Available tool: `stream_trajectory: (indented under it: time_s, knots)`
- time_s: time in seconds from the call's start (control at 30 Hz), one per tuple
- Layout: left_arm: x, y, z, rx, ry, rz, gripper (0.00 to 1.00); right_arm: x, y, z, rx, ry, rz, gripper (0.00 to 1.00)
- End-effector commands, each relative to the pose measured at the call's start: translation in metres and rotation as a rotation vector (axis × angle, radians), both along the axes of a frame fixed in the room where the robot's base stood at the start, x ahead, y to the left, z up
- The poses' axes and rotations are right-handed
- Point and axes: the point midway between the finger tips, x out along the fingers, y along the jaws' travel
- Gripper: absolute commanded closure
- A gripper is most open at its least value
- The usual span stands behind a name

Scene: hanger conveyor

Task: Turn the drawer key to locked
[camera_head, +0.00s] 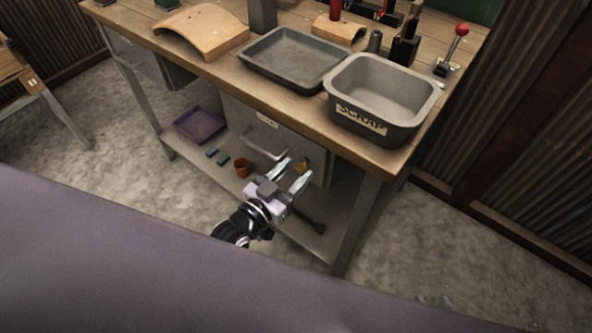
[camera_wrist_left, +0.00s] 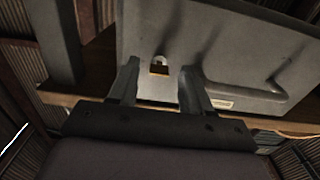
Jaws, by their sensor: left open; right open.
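The grey drawer (camera_head: 240,122) is under the workbench, with a bar handle and a small label. A small brass-coloured piece (camera_head: 303,165) with a key is low on its right side; in the left wrist view the key (camera_wrist_left: 160,61) shows as a small pale shape above the brass. My left gripper (camera_head: 294,171) is open in front of the drawer. In the left wrist view its two fingers stand on either side of the key, apart from it as seen. Contact cannot be told. My right gripper (camera_head: 434,301) shows only its tips at the lower edge.
The workbench top holds a grey SCRAP bin (camera_head: 345,116), a dark tray (camera_head: 253,72) and a red-knobbed lever (camera_head: 461,31). A bench leg (camera_head: 357,220) stands right of my left gripper.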

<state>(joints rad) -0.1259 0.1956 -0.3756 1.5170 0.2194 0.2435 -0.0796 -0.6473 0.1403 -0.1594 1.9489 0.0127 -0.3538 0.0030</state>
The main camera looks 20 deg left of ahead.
Motion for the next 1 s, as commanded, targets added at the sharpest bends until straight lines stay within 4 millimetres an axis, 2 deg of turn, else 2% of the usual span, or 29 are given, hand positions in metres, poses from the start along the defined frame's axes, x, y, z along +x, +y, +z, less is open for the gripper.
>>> stream_trajectory:
  time_s: [0.13, 0.4, 0.43, 0.57, 0.6, 1.0]
  knots:
    - [0.0078, -0.0031, 0.0001, 0.0, 0.0, 0.0, 0.51, 0.0001, 0.0001, -0.0001, 0.0, 0.0, 0.0, 0.57]
    - [0.009, -0.0037, -0.0001, 0.0, 0.001, 0.0, 0.51, 0.0, 0.0002, 0.0, 0.0, 0.0, 0.0, 0.57]
    - [0.0089, -0.0036, -0.0001, 0.0, 0.001, 0.0, 0.54, 0.0, 0.0002, 0.0, 0.0, 0.0, 0.0, 0.57]
    - [0.0088, -0.0035, 0.0, 0.0, 0.001, 0.0, 0.97, -0.0001, 0.0002, 0.0001, 0.001, 0.0, -0.001, 0.57]
    - [0.0088, -0.0035, 0.0, 0.0, 0.001, 0.0, 1.0, -0.0002, 0.0002, 0.0, 0.001, 0.0, -0.001, 0.57]
    - [0.0087, -0.0035, 0.0001, -0.055, 0.021, -0.001, 1.0, -0.0006, 0.0002, 0.0009, 0.001, 0.001, -0.001, 0.57]
